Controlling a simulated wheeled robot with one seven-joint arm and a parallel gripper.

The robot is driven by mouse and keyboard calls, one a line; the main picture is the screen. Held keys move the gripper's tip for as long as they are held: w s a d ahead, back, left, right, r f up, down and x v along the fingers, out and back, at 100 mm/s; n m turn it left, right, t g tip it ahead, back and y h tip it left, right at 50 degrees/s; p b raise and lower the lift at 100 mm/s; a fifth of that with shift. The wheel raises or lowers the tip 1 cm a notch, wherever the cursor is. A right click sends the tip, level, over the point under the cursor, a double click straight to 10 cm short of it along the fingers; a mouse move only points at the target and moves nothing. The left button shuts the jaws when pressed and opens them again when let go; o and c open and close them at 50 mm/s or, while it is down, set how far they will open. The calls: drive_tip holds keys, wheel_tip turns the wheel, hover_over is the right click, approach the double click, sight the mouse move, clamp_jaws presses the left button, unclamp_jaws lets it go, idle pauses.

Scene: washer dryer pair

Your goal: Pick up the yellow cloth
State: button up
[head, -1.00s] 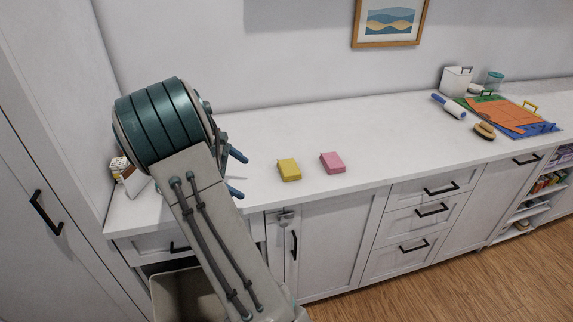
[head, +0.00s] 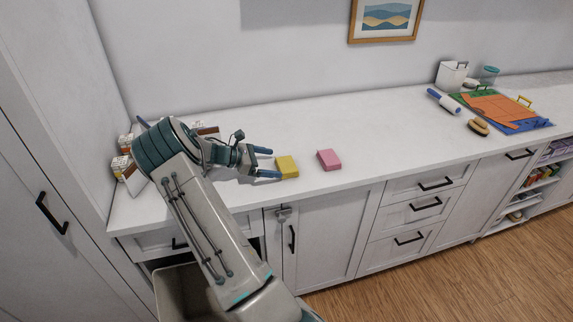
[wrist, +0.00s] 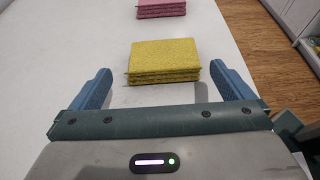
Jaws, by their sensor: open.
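The yellow cloth (head: 287,167) is a folded, layered block lying on the white countertop near its front edge. In the wrist view the yellow cloth (wrist: 164,61) sits ahead of and between the two blue fingers. My gripper (head: 268,163) is open, low over the counter, just left of the cloth, with its fingertips close to the cloth's left side. In the wrist view my gripper (wrist: 166,84) shows its fingers spread wider than the cloth, with nothing held. Whether a fingertip touches the cloth I cannot tell.
A similar pink cloth (head: 329,160) lies a little to the right, beyond the yellow one in the wrist view (wrist: 161,8). Small boxes (head: 122,167) stand at the counter's left end. A brush (head: 478,127), rolling pin (head: 443,101) and colored mats (head: 507,110) lie far right. The counter's middle is clear.

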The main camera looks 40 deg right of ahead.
sight(287, 163)
drive_tip(key=shift+r+p+x, duration=0.1)
drive_tip(key=shift+p+x, duration=0.5)
drive_tip(key=shift+x, duration=0.95)
drive_tip(key=shift+r+p+x, duration=0.15)
drive_tip(key=shift+p+x, duration=0.4)
drive_tip(key=shift+x, duration=1)
drive_tip(key=shift+s, duration=0.15)
drive_tip(key=c, duration=0.9)
drive_tip(key=shift+r, duration=0.1)
